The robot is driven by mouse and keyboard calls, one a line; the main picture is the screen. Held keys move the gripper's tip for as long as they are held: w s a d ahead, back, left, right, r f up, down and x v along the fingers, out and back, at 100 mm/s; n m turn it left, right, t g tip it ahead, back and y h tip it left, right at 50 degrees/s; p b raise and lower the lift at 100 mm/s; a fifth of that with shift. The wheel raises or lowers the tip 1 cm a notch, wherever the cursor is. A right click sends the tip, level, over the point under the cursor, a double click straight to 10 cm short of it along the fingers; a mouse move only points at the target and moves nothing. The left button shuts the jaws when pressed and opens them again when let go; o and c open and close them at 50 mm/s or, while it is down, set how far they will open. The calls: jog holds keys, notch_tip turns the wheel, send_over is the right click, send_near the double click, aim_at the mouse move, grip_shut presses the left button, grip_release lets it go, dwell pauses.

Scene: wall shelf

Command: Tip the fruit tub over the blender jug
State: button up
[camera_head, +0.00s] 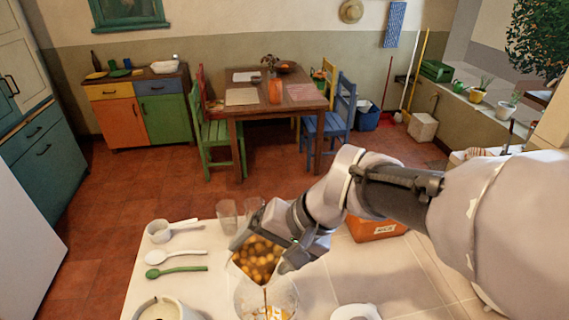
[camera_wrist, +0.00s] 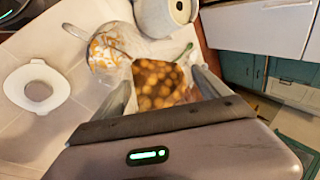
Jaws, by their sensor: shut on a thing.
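My gripper (camera_head: 270,246) is shut on the fruit tub (camera_wrist: 182,93), which is tilted with its mouth down toward the blender jug (camera_head: 267,296). Small round yellow-brown fruit (camera_head: 258,257) fills much of the tub's visible inside. A thin dark streak shows between the tub's lower lip and the jug; I cannot tell whether it is fruit falling. The clear jug stands on the pale counter just below the tub. In the wrist view the jug (camera_wrist: 108,52) shows orange pieces inside. The fingers hide parts of the tub's sides.
A white pot (camera_head: 165,308) stands left of the jug and a white ring-shaped piece (camera_head: 356,312) lies right of it. A measuring cup (camera_head: 160,231), white spoon (camera_head: 175,256), green spoon (camera_head: 176,270), glasses (camera_head: 228,213) and an orange box (camera_head: 375,229) are also on the counter (camera_head: 320,290).

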jog(key=shift+w+f, duration=0.15)
jog(key=shift+w, duration=0.15)
jog(key=shift+s+b, duration=0.4)
jog(key=shift+b, duration=0.05)
jog(key=shift+w+f, duration=0.1)
jog(key=shift+w, duration=0.2)
jog(key=shift+s+t+b, duration=0.3)
jog(key=shift+s+b, duration=0.05)
jog(key=shift+w, duration=0.1)
jog(key=shift+w, duration=0.1)
jog(key=shift+s+f+b, duration=0.1)
jog(key=shift+s+b, duration=0.15)
jog(key=shift+b, duration=0.2)
jog(key=shift+w, duration=0.1)
